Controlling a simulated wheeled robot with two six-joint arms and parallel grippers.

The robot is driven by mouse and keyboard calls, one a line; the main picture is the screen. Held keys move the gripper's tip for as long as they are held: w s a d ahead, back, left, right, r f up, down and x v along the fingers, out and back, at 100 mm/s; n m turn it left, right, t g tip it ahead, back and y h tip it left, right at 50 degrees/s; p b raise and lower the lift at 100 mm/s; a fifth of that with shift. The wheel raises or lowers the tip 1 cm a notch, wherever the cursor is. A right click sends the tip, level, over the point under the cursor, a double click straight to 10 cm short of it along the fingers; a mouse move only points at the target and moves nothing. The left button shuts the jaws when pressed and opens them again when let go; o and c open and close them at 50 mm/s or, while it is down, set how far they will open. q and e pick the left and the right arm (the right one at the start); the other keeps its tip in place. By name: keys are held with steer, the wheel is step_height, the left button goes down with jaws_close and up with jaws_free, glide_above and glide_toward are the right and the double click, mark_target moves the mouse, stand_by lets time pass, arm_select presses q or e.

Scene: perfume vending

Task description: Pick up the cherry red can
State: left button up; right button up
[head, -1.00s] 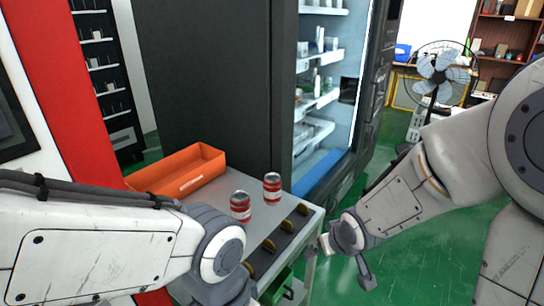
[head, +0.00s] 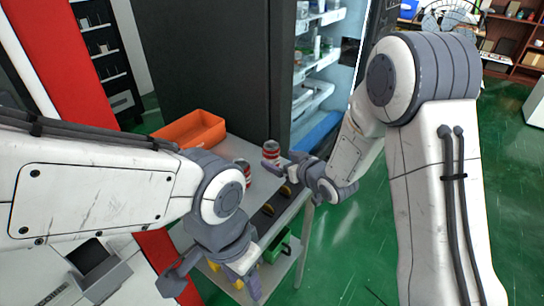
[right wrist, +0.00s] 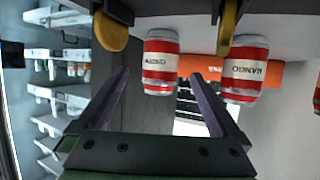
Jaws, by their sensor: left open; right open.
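The cherry can (right wrist: 161,62), red and white with a silver top, stands on the table and shows upside down in the right wrist view. My left gripper (head: 212,286) is open, empty and low in front.
An orange bin (head: 192,130) lies behind the cans on the grey table (head: 258,190). Yellow-tipped pieces (right wrist: 110,32) line the table's front edge near my right gripper. A lit vending machine (head: 318,75) stands behind at right. A green crate (head: 276,245) sits under the table.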

mark_target(276, 157)
steer(key=shift+x, duration=2.75)
jaws_close()
steer(key=shift+r, duration=0.15)
